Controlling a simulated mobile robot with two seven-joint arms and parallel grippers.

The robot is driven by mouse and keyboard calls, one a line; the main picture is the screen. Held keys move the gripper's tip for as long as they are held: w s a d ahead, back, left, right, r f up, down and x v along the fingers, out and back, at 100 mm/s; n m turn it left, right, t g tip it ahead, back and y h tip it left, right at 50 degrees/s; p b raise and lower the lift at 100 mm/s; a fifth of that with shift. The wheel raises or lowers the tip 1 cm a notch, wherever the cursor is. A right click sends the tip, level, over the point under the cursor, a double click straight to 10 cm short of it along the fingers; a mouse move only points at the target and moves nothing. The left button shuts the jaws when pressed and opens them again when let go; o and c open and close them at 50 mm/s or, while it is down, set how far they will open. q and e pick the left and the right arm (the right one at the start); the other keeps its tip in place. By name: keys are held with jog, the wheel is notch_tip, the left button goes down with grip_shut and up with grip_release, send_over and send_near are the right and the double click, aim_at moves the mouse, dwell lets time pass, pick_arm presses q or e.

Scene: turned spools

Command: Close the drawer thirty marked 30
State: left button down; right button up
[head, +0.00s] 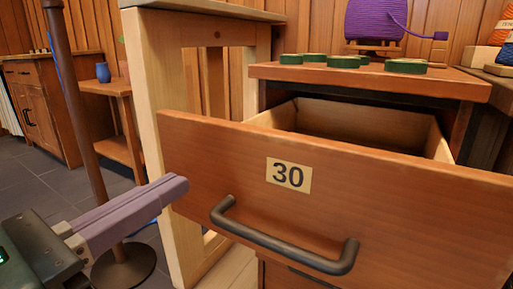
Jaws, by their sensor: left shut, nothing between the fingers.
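Drawer 30 (390,205) is pulled out toward me, with its wooden front filling the right half of the head view. Its label reads 30 (289,174), and a dark bar handle (285,249) runs below the label. The part of the drawer's inside that shows (365,126) looks empty. My left gripper (180,187) comes in from the lower left. Its purple fingers are shut with nothing between them, and their tips are close to the left edge of the drawer front. I cannot tell whether they touch it. My right gripper is not in view.
Several green discs (343,61) and a purple spool (377,20) stand on the cabinet top (300,73) above the drawer. A pale wooden frame (160,110) stands just left of the drawer. A dark pole with a round base (124,268) stands behind my left gripper.

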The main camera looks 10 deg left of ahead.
aim_at(223, 155)
pick_arm(q)
jog(key=x, duration=0.6)
jog(key=shift+w, duration=0.3)
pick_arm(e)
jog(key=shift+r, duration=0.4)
